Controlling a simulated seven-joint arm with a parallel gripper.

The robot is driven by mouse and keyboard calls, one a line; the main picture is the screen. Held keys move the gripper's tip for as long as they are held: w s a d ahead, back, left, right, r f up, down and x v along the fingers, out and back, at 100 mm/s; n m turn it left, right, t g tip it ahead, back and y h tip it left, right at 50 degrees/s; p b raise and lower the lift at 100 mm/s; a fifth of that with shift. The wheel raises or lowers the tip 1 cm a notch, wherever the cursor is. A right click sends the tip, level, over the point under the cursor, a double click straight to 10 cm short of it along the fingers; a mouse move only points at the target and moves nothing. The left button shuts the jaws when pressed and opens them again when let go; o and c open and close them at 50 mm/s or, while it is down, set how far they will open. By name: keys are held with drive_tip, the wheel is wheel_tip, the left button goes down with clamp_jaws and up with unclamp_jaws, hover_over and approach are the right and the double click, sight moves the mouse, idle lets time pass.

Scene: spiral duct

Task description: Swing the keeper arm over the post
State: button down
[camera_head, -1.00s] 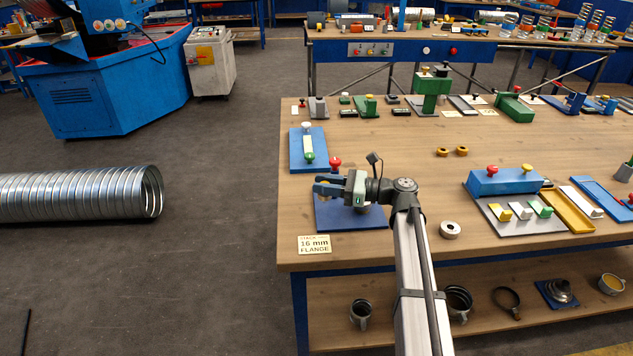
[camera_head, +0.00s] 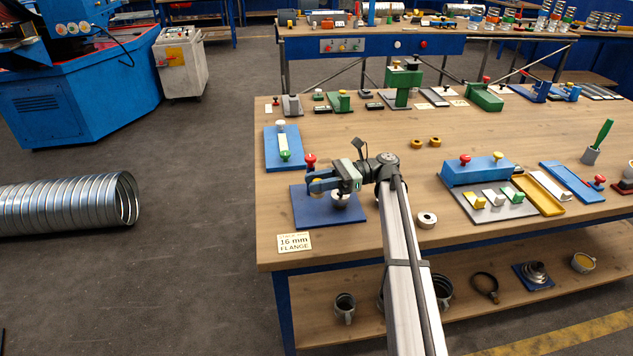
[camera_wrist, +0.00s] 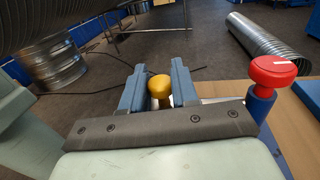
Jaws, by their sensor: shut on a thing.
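My gripper (camera_head: 318,184) is over a dark blue plate (camera_head: 312,217) at the near left of the table. In the wrist view its two blue fingers (camera_wrist: 160,86) are shut on a yellow knob (camera_wrist: 160,85), one on each side. A red knob (camera_wrist: 273,72) on a blue stem stands right of the fingers, apart from them; it also shows behind the gripper in the head view (camera_head: 310,159).
A "16 mm flange" sign (camera_head: 294,243) lies at the front edge. A spiral duct (camera_head: 65,205) lies on the floor left.

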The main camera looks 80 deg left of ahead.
drive_tip(key=shift+a+r, duration=0.1)
drive_tip(key=shift+r, duration=0.15)
drive_tip(key=c, duration=1.2)
unclamp_jaws()
drive_tip(key=shift+o, duration=1.2)
drive_tip(key=shift+f, duration=0.1)
wheel_tip(320, 180, up, 10)
